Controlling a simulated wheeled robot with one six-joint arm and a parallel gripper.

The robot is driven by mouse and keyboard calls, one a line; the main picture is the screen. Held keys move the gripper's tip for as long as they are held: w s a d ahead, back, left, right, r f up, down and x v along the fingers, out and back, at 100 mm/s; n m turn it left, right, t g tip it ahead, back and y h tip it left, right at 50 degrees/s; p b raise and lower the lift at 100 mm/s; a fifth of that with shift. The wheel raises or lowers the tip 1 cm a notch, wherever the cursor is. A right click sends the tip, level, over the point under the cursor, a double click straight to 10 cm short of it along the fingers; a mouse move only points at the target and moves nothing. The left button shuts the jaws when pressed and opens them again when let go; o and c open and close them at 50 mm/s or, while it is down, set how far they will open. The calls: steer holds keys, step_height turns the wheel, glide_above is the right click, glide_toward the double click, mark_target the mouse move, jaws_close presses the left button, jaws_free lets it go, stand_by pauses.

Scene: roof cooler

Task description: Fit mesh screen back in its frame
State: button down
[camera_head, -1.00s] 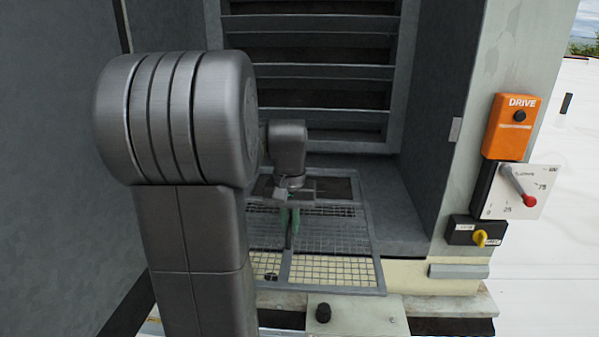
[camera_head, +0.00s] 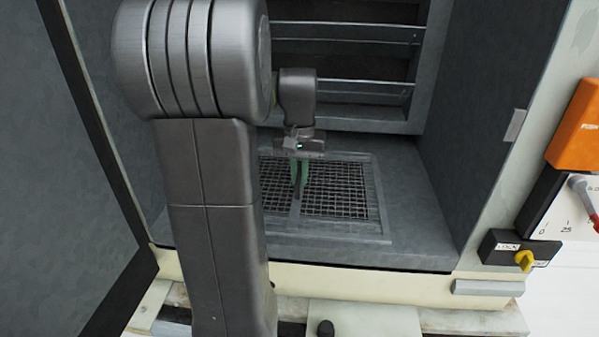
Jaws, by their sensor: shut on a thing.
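The mesh screen (camera_head: 336,190) is a grey wire grid with a middle bar. It lies flat, or nearly so, at the floor frame (camera_head: 374,212) inside the cooler housing. My gripper (camera_head: 300,190) points down over the screen's middle bar, its green fingers shut on the screen there. My arm hides the screen's left part. I cannot tell whether every edge is down inside the frame.
Louvre slats (camera_head: 345,60) stand at the back of the housing. An orange drive box (camera_head: 577,130), a dial plate and a black lock switch (camera_head: 514,251) with a yellow knob are on the right.

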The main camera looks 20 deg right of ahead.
steer(key=shift+w+d+f, duration=0.85)
steer(key=shift+w+d, duration=0.15)
steer(key=shift+w, duration=1.05)
steer(key=shift+w+d+f, duration=0.8)
steer(key=shift+w+d, duration=0.2)
steer(key=shift+w, duration=1.1)
steer(key=shift+w+d+f, duration=0.85)
steer(key=shift+w+d, duration=0.15)
steer(key=shift+w, duration=1.05)
steer(key=shift+p, duration=0.45)
steer(key=shift+f, duration=0.3)
steer(key=shift+f+b, duration=0.65)
steer(key=shift+f, duration=0.6)
steer(key=shift+f, duration=0.2)
steer(key=c, duration=1)
jaws_free()
steer(key=shift+s, duration=0.1)
